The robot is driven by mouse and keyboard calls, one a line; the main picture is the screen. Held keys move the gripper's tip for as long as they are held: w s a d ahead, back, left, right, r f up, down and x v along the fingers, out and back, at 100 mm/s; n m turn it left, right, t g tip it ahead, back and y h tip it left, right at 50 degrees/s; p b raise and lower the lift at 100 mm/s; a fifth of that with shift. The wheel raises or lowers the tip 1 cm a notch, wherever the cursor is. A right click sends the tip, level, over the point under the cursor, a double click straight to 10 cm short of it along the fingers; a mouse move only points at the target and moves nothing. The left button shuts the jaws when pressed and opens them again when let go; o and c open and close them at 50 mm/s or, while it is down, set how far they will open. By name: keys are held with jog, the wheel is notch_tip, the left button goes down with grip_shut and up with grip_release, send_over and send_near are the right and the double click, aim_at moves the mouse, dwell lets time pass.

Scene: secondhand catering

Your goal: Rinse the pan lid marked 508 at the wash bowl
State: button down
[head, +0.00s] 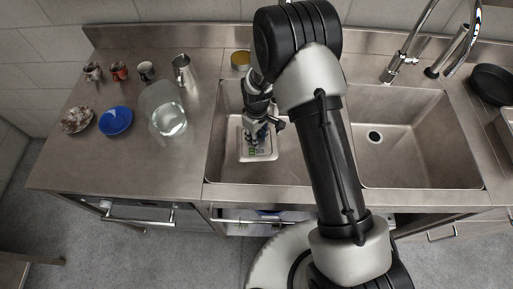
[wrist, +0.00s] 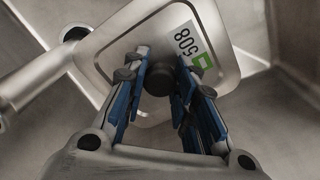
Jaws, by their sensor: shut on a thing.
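The pan lid (head: 257,153) is a pale metal square with rounded corners, over the left basin of the sink. In the wrist view the lid (wrist: 218,38) shows a white and green label reading 508. My gripper (head: 262,131) is above the lid, its blue-padded fingers shut on the dark round knob (wrist: 158,80) in the lid's middle. The left basin (head: 225,155) lies around and below the lid. I cannot tell how far the lid is above the basin floor.
The right basin (head: 410,150) is empty, with the tap (head: 397,62) behind it. A glass jug (head: 168,118), blue bowl (head: 116,121), metal pitcher (head: 183,70) and mugs stand on the left counter. Dark pans (head: 492,82) sit at right.

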notch_tip(320, 180, up, 15)
jog(key=p, duration=0.8)
jog(key=shift+f+p, duration=0.2)
jog(key=shift+p, duration=0.15)
jog(key=shift+r, duration=0.1)
dwell(2.1)
notch_tip(320, 180, up, 4)
jog(key=shift+f+p, duration=0.1)
jog(key=shift+p, duration=1.1)
